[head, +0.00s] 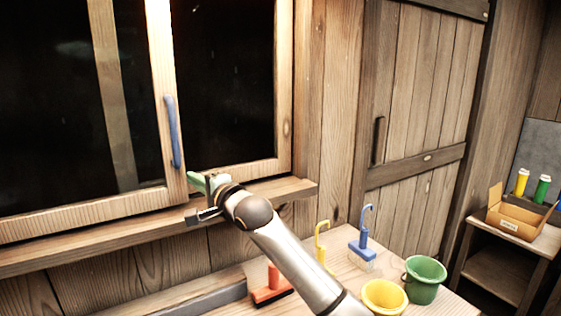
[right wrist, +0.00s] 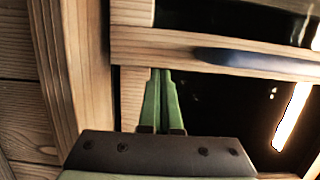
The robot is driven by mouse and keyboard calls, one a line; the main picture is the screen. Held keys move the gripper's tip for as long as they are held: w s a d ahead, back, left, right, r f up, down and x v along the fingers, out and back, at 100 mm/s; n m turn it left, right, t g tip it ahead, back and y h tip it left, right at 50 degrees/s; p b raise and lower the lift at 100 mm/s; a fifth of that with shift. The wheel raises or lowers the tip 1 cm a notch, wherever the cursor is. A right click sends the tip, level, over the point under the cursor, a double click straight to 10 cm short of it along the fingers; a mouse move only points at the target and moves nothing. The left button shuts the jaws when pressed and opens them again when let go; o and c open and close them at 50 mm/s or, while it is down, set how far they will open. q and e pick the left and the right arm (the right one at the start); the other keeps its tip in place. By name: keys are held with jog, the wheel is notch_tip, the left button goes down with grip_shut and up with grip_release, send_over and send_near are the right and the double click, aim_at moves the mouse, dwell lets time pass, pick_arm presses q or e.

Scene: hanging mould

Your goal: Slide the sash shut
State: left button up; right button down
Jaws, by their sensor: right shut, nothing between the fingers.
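The window sash (head: 162,62) has a pale wooden frame and dark glass, and a blue upright handle (head: 172,130) on its right stile. A dark area lies between that stile and the window frame's right jamb (head: 284,90). My right gripper (head: 194,179) has green fingers, closed together and empty, at the sash's lower right corner, below the handle. In the right wrist view the fingertips (right wrist: 161,72) are close to the sash stile (right wrist: 180,48), beside the handle (right wrist: 255,60); I cannot tell whether they touch. My left gripper is not in view.
A wooden sill (head: 300,188) runs beneath the window under my right arm. The table below holds an orange brush (head: 271,286), a yellow hooked tool (head: 321,240), a blue brush (head: 363,243), and yellow (head: 385,298) and green (head: 425,282) buckets. A plank door (head: 420,90) stands right.

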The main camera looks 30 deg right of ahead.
aim_at(141, 185)
jog(key=a, duration=0.7)
jog(key=a+p, duration=0.1)
jog(key=a, duration=0.3)
jog(key=shift+w, duration=0.3)
jog(key=shift+d, duration=0.1)
